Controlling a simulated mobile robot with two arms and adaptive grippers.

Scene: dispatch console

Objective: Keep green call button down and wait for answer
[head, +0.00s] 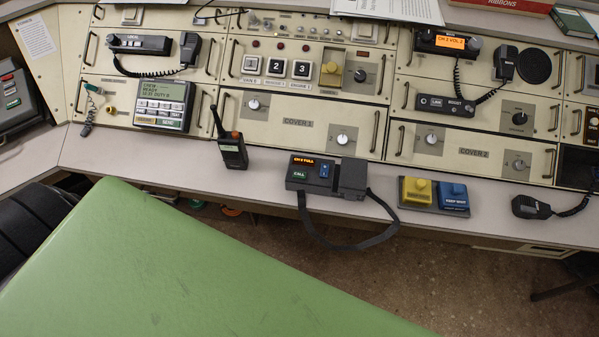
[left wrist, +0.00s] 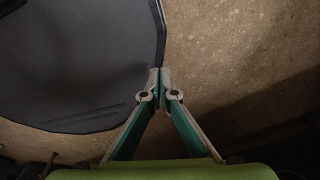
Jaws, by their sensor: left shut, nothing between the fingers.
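A dark call unit (head: 325,191) sits on the console's front ledge in the head view. It has a small green button marked CALL (head: 299,174) at its left, an orange-lit display (head: 313,161) above and a blue key beside it. The green button is uncovered, with no gripper on it. A dark strap hangs from the unit over the ledge. My left gripper (left wrist: 160,82) is shut and empty in the left wrist view, above the floor. Neither gripper shows in the head view. I cannot tell whether the button is pressed.
A handheld radio (head: 232,152) stands left of the call unit. A box with yellow and blue buttons (head: 433,209) lies to its right, then a corded microphone (head: 530,207). The pale ledge (head: 150,157) has bare stretches. A dark flat object (left wrist: 75,70) lies beside the left gripper.

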